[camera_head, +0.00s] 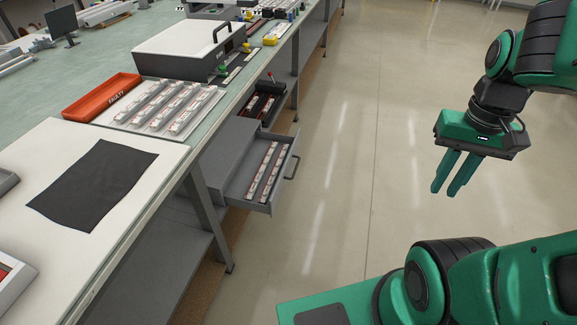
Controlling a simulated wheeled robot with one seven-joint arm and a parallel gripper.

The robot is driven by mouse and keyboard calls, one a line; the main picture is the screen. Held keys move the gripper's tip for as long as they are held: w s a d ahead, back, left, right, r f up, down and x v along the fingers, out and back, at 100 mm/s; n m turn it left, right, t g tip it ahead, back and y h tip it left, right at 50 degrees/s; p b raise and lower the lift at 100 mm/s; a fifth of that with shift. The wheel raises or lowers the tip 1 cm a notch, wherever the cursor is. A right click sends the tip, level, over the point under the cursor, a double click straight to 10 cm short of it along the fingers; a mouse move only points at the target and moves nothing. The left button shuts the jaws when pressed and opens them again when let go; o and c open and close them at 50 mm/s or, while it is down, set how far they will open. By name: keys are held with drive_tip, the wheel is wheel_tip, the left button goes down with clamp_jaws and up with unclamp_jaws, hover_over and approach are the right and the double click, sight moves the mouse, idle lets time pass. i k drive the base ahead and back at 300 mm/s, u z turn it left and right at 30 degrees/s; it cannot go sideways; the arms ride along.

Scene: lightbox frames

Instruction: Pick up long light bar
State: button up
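Long light bars, pale with red marks, lie lengthwise in the open grey drawer (285,172) under the bench; one is the left bar (262,169) and one the right bar (273,172). Several more bars (165,108) lie side by side on a pale tray on the bench; which bar is the task's one I cannot tell. My gripper (445,192) hangs over the floor at the right, far from the drawer and the bench. Its two green fingers point down with a narrow gap between them, and nothing is held.
A red-orange tray marked FAULTY (100,97) and a grey box with a handle (188,48) stand on the bench (60,75). A black cloth (95,183) lies on the white near surface. A second open drawer (262,105) sits farther back. The floor (340,180) is clear.

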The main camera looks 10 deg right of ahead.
sight(269, 183)
drive_tip(key=k, duration=1.2)
drive_tip(key=z, duration=0.55)
drive_tip(key=i, duration=1.05)
drive_tip(key=z, duration=0.7)
drive_tip(key=i, duration=2.25)
drive_tip(key=u, duration=0.65)
drive_tip(key=i, duration=1)
drive_tip(key=u, duration=1.2)
drive_tip(key=i, duration=0.75)
drive_tip(key=u, duration=0.45)
